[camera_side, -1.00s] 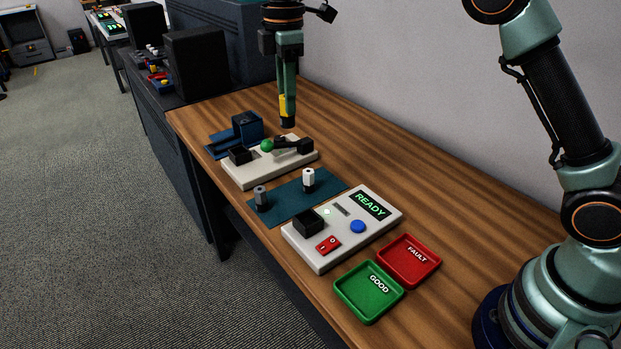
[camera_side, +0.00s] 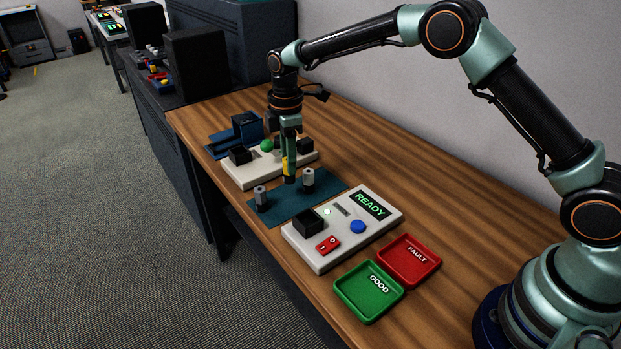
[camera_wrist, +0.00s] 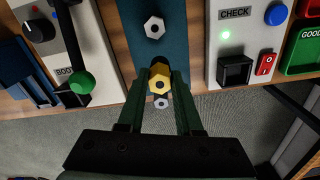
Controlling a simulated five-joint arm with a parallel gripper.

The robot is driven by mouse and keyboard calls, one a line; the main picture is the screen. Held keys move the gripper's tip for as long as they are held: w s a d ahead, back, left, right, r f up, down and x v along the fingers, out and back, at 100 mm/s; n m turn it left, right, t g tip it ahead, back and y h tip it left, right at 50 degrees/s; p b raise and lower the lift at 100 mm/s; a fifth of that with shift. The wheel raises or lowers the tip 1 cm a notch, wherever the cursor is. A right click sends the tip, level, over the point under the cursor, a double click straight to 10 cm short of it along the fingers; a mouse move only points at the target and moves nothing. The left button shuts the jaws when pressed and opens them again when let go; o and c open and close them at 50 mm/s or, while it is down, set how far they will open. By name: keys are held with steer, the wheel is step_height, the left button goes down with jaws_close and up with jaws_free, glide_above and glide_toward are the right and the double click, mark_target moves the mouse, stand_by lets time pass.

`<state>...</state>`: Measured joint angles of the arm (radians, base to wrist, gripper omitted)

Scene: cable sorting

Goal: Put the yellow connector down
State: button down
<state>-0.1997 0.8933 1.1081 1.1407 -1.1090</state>
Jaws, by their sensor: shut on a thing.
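My gripper (camera_side: 290,158) is shut on the yellow connector (camera_side: 286,166) and holds it upright above the dark teal mat (camera_side: 274,209). In the wrist view the yellow connector (camera_wrist: 158,80) shows end-on between the fingers of my gripper (camera_wrist: 160,95). A white hex connector (camera_side: 308,178) stands on the mat on one side, and a grey one (camera_side: 261,195) stands on the other side. In the wrist view the white one (camera_wrist: 154,27) is above the yellow one and the grey one (camera_wrist: 162,103) is partly hidden below it. The gap between the yellow connector and the mat is hard to judge.
A pale tester box (camera_side: 290,236) with a READY screen stands right of the mat. A pale fixture (camera_side: 242,178) with a green-knobbed lever (camera_side: 266,145) stands left. Green (camera_side: 347,309) and red (camera_side: 436,262) trays lie at the front. A blue device (camera_side: 247,126) stands behind the fixture.

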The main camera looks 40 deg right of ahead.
mark_target(289, 177)
steer(key=shift+f, duration=2.6)
steer(key=c, duration=0.6)
jaws_free()
steer(key=shift+f, duration=0.15)
